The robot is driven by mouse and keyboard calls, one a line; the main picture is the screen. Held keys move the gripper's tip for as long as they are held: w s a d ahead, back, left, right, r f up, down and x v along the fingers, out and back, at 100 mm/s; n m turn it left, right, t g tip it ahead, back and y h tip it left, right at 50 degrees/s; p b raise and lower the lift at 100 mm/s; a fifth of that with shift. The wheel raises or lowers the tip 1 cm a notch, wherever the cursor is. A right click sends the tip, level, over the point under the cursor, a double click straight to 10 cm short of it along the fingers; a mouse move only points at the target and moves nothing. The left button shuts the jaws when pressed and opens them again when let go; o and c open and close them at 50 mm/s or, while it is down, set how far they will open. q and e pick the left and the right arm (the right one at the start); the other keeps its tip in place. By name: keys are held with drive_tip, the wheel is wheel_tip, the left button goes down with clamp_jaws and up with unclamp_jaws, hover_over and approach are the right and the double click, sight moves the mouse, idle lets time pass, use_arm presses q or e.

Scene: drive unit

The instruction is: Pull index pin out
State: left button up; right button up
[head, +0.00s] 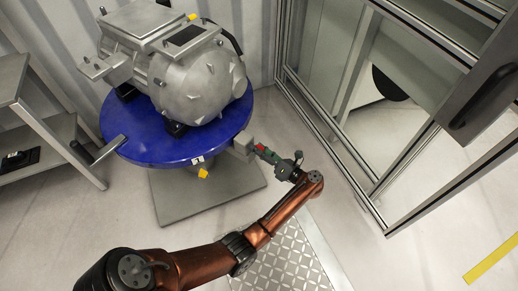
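A drive unit, a grey metal housing (200,82), sits on a round blue turntable (150,146). A grey block (243,146) sits at the turntable's right front edge. A small index pin part with red and green markings (265,153) sticks out from this block to the lower right. My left gripper (284,166) is at the outer end of that part, with the copper arm reaching in from the bottom left. The fingers are small and dark, and I cannot tell whether they are closed on the pin. My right gripper is not in view.
A handle (106,150) sticks out at the turntable's left edge. A grey shelf (45,130) stands at the left. An aluminium-framed enclosure (345,150) stands close on the right.

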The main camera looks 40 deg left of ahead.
use_arm(q)
clamp_jaws()
idle(0.4)
